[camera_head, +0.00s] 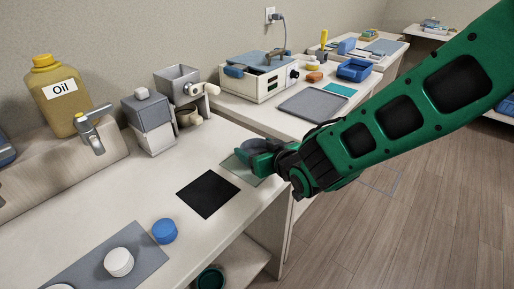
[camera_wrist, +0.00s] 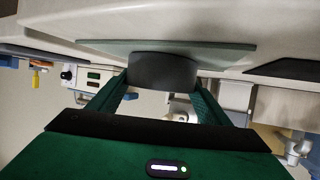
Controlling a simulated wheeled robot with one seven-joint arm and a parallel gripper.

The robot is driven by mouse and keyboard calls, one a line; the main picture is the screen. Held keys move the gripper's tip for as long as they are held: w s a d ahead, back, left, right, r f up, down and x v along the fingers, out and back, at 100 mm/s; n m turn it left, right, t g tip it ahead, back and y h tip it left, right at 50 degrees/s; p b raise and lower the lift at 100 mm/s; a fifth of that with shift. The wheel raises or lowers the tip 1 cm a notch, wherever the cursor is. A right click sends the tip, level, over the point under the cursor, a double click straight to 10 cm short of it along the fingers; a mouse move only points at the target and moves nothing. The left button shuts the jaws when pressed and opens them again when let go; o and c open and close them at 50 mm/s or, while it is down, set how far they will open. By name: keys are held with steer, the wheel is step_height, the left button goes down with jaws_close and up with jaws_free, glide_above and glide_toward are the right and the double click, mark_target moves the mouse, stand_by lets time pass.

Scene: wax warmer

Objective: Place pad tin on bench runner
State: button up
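My gripper (camera_head: 258,152) is low over the far right end of the near bench. In the wrist view, its two green fingers (camera_wrist: 162,85) stand on either side of a dark grey round tin (camera_wrist: 163,70), which looks like the pad tin, and appear to grip it. The tin is at a thin grey-green mat (camera_wrist: 220,51); I cannot tell whether they touch. In the head view the gripper hides part of this mat (camera_head: 231,164). A long grey mat (camera_head: 89,266), possibly the bench runner, lies at the near left with white round tins (camera_head: 118,262) on it.
A blue round tin (camera_head: 164,231) stands beside the long mat. A black square mat (camera_head: 208,194) lies left of my gripper. An oil jug (camera_head: 57,95), tap (camera_head: 92,130) and grey hopper (camera_head: 178,84) stand behind. The wax warmer (camera_head: 258,78) is on the farther bench.

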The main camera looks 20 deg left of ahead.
steer(key=o, duration=0.4)
steer(key=v, duration=1.2)
steer(key=shift+r, duration=0.15)
steer(key=shift+w+d, duration=0.1)
steer(key=w+d+f+m+h, duration=0.1)
steer(key=w+d+m+h, duration=0.15)
steer(key=d, duration=0.75)
steer(key=w+d+f+m+g+h, duration=0.1)
steer(key=d+m+h, duration=0.15)
steer(key=d, duration=0.75)
steer(key=w+d+f+m+h, duration=0.15)
steer(key=d+h, duration=0.25)
steer(key=d, duration=0.6)
steer(key=s+d+m+g+h, duration=0.1)
steer(key=s+d+m+g, duration=0.2)
steer(key=s+d, duration=0.55)
steer(key=s+d+m+g+h, duration=0.1)
steer(key=s+d+m+g, duration=0.3)
steer(key=d, duration=0.7)
steer(key=s+d+r+m+g+y, duration=0.1)
steer(key=s+d+r+m, duration=0.1)
steer(key=s, duration=1)
steer(key=shift+s+g+y, duration=0.2)
steer(key=shift+g+y, duration=0.1)
